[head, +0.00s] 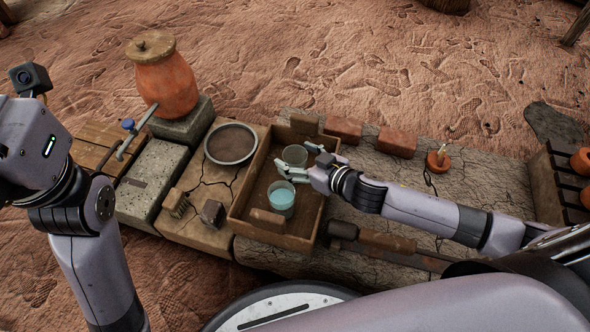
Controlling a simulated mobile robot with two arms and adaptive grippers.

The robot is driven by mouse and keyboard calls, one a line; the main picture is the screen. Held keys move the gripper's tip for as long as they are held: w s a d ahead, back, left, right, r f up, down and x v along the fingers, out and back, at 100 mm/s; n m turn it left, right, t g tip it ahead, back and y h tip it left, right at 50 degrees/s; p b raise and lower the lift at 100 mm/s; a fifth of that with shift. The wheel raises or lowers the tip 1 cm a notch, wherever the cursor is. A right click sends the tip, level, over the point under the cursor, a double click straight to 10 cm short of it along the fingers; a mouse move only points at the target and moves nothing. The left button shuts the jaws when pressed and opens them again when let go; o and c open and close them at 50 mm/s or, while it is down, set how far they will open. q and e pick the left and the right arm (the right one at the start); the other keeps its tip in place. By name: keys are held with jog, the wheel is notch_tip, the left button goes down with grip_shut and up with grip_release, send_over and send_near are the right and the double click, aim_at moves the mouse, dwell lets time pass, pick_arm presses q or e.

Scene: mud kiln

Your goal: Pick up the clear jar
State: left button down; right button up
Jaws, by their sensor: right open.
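A clear, empty-looking jar (295,154) stands at the far end of a wooden tray (240,212). A second glass (281,201) with pale blue contents stands nearer in the same tray. My right gripper (298,159) is open over the tray, one finger to the right of the clear jar and the other on its near side. The near finger covers part of the jar's lower side; I cannot tell whether it touches. My left arm is at the left, but its gripper fingers do not show.
A small block (267,216) lies in the tray's near end. A round pan (231,144) and an orange urn (166,82) with a tap stand to the left. Bricks (397,142) and an orange candle holder (438,160) are at the right.

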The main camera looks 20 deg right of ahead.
jog(key=shift+w+a+f, duration=0.25)
jog(key=shift+w, duration=0.25)
jog(key=shift+c, duration=0.2)
jog(key=c, duration=1.2)
